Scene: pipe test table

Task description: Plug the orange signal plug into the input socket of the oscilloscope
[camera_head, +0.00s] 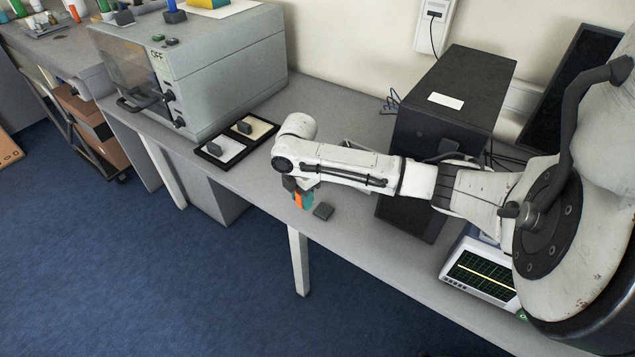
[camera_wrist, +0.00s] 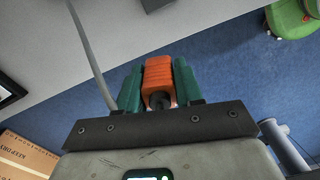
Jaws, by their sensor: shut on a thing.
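My gripper (camera_head: 298,194) is near the front edge of the table, at the middle of the head view. In the wrist view my gripper (camera_wrist: 158,85) has its two green fingers closed on the sides of the orange signal plug (camera_wrist: 159,72). A bit of the plug (camera_head: 299,201) also shows below my gripper in the head view. The oscilloscope (camera_head: 482,275) sits at the lower right, with a yellow trace on its lit screen. My arm covers part of it, and I cannot make out its input socket.
A dark computer case (camera_head: 455,100) stands right of my gripper. A small dark block (camera_head: 323,211) lies by the table edge. A grey oven-like machine (camera_head: 200,70) and a black tray (camera_head: 237,138) are left. A grey cable (camera_wrist: 92,52) shows beside the fingers.

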